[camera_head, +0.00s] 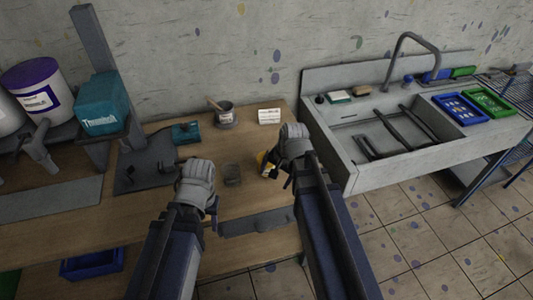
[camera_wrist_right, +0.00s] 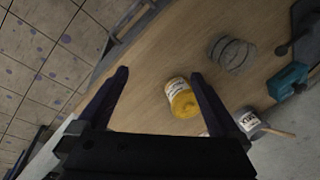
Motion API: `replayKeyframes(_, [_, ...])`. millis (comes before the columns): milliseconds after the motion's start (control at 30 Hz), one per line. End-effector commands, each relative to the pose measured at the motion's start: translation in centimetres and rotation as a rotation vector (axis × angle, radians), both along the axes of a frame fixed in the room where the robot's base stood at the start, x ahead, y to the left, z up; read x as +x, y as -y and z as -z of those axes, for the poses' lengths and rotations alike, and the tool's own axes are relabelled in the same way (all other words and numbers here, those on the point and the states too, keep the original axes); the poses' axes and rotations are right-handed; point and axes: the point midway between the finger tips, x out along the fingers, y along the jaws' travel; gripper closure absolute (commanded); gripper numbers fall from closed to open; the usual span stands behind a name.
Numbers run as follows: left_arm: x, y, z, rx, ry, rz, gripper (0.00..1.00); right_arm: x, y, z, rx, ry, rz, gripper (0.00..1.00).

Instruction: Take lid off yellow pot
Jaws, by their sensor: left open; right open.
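The yellow pot (camera_head: 263,160) stands on the wooden table, partly hidden behind my right gripper (camera_head: 290,145) in the head view. In the right wrist view the pot (camera_wrist_right: 178,90) shows a pale label and a yellow lid (camera_wrist_right: 185,106) on it. My right gripper (camera_wrist_right: 160,74) is open and empty, its fingers spread above the table; the pot appears close to one finger, and I see no contact. My left gripper (camera_head: 196,172) is open over the table to the left of the pot, with its fingertips hard to make out.
A grey pot (camera_head: 224,116) with a stick, a white card (camera_head: 269,116) and a teal block (camera_head: 186,132) are behind. A sink (camera_head: 385,130) adjoins the table on the right.

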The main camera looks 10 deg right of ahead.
Motion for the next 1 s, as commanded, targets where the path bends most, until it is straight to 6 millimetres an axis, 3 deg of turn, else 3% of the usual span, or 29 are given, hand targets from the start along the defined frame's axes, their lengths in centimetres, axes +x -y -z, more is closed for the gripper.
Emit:
replayKeyframes(300, [0.0, 0.0, 0.1, 0.000, 0.000, 0.000, 0.50, 6.0, 2.3, -1.5, 0.340, -0.019, 0.771, 0.00])
replayKeyframes(433, [0.0, 0.0, 0.1, 0.000, 0.000, 0.000, 0.50, 7.5, 3.0, -2.0, 0.450, -0.043, 0.987, 0.00])
replayKeyframes(600, [0.0, 0.0, 0.1, 0.000, 0.000, 0.000, 0.50, 8.3, 3.6, -2.4, 0.523, -0.065, 1.122, 0.00])
replayKeyframes(767, [0.0, 0.0, 0.1, 0.000, 0.000, 0.000, 0.50, 8.4, 3.6, -2.4, 0.536, -0.070, 1.147, 0.00])
replayKeyframes(1000, [0.0, 0.0, 1.9, 0.000, 0.000, -0.001, 0.50, 9.1, 3.1, -0.7, 0.535, -0.070, 1.143, 0.00])
